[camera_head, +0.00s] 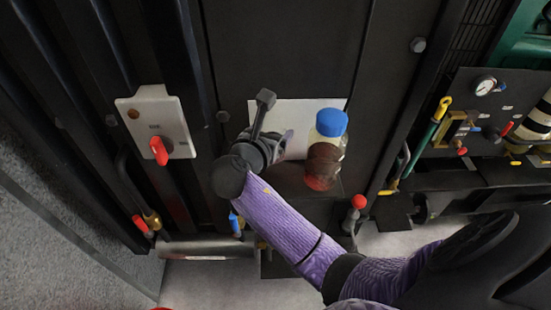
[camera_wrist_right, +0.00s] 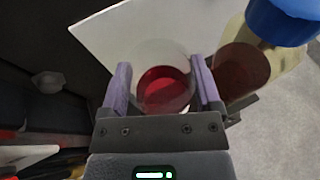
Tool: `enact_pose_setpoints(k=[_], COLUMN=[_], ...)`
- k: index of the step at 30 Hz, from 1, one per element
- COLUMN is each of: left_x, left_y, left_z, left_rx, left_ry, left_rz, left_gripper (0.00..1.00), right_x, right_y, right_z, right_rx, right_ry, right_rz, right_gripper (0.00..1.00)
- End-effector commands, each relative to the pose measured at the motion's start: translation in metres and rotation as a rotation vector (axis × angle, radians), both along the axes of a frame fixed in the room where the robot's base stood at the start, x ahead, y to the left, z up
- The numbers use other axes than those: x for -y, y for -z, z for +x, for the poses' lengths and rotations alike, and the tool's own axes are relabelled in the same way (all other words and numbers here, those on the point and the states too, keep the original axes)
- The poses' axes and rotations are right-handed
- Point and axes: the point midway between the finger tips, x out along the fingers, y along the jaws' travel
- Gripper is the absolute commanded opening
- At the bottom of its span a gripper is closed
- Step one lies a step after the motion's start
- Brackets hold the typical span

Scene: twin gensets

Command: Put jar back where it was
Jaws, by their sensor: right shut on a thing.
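My right gripper (camera_head: 284,142) is in front of the white sheet in the head view. In the right wrist view my right gripper (camera_wrist_right: 163,82) is shut on a clear, round jar (camera_wrist_right: 163,90) with red at its bottom. The gripper hides this jar in the head view. A second jar (camera_head: 328,148) with a blue cap and dark reddish contents stands just right of the gripper. It also shows in the right wrist view (camera_wrist_right: 243,72), close beside the right finger. My left gripper is not in view.
A pale sheet or plate (camera_head: 270,112) lies behind the jars. A grey switch box (camera_head: 148,120) with a red knob is at left. A red-topped lever (camera_head: 358,205) stands below the blue-capped jar. Gauges and pipes (camera_head: 485,90) crowd the right.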

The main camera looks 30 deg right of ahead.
Motion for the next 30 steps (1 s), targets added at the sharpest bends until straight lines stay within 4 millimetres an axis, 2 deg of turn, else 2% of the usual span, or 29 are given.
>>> enact_pose_setpoints(k=[1, 3, 8, 13, 23, 24, 26, 30], left_x=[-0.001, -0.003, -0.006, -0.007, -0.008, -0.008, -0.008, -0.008], left_y=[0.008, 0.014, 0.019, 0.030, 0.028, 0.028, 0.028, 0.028], left_z=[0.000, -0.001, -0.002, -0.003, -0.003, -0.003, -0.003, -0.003], left_rx=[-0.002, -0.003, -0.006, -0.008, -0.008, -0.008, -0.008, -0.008], left_ry=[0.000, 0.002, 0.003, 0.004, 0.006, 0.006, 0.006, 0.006], left_rz=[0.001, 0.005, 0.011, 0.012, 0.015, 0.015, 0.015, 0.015], left_gripper=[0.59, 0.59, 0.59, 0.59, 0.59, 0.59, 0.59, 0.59], right_x=[0.000, 0.000, 0.000, -0.001, -0.001, -0.001, -0.001, -0.001], right_y=[0.018, 0.034, 0.054, 0.084, 0.086, 0.086, 0.086, 0.086], right_z=[0.000, -0.001, 0.000, -0.001, 0.000, -0.001, 0.000, -0.001], right_rx=[-0.007, -0.007, -0.004, -0.005, -0.002, -0.002, -0.002, -0.002], right_ry=[-0.001, -0.001, -0.001, -0.002, -0.003, -0.003, -0.003, -0.003], right_rz=[-0.001, -0.002, -0.001, -0.001, 0.000, 0.000, 0.000, 0.000], right_gripper=[0.07, 0.07, 0.07, 0.07, 0.07, 0.88, 1.00, 1.00])
